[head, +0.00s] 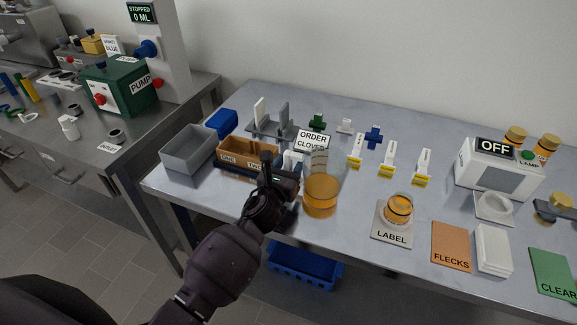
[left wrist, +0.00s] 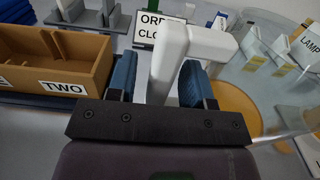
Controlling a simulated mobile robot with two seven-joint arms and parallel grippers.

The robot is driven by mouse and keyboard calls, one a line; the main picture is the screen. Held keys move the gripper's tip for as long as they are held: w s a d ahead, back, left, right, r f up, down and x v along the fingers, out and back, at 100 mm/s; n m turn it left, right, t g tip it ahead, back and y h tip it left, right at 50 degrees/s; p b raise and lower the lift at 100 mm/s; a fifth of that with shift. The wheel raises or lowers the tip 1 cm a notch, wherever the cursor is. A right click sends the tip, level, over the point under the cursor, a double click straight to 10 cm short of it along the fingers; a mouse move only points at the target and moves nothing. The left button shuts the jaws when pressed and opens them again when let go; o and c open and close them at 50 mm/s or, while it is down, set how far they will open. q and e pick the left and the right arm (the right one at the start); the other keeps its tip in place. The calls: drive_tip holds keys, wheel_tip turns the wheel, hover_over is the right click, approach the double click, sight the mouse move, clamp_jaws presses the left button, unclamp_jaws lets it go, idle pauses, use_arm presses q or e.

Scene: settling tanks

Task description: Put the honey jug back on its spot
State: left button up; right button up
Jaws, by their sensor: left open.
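The honey jug (head: 321,197) is a clear jug with amber honey in its lower part. It stands upright on the grey table, by the front edge left of the middle. Its white handle (left wrist: 168,66) points toward my left gripper (head: 284,184). In the left wrist view, the blue fingers of the left gripper (left wrist: 157,82) are apart, one on each side of the handle. I cannot tell whether they touch it. The clear wall and honey (left wrist: 238,106) show behind the right finger. My right gripper is not in view. I see no marked spot for the jug.
A brown divided box (head: 247,171) and a grey bin (head: 188,151) stand left of the jug. An order sign (head: 313,140) is behind it. A LABEL mat (head: 391,234) with a honey jar lies to the right. Bare table lies between jug and mat.

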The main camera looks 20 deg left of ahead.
use_arm(q)
drive_tip(key=s, duration=1.1)
drive_tip(key=shift+s+a, duration=0.2)
drive_tip(key=shift+s, duration=0.2)
drive_tip(key=shift+s+a+f+n+y, duration=0.15)
drive_tip(key=shift+a+n+y, duration=0.15)
drive_tip(key=shift+n, duration=0.3)
drive_tip(key=s+a+f+n+g+y, duration=0.2)
drive_tip(key=s+a+n+g, duration=0.25)
drive_tip(key=n, duration=0.55)
drive_tip(key=s+a+f+n+g+y, duration=0.1)
drive_tip(key=s+a+n+g+y, duration=0.2)
drive_tip(key=s+n, duration=0.5)
drive_tip(key=s+n+g+h, duration=0.4)
drive_tip(key=s+n+g, duration=0.3)
drive_tip(key=s+n, duration=0.85)
drive_tip(key=w+f+t, duration=0.8)
drive_tip(key=w+f, duration=0.1)
drive_tip(key=f, duration=0.2)
drive_tip(key=shift+d+n+h, duration=0.35)
drive_tip(key=shift+h, duration=0.05)
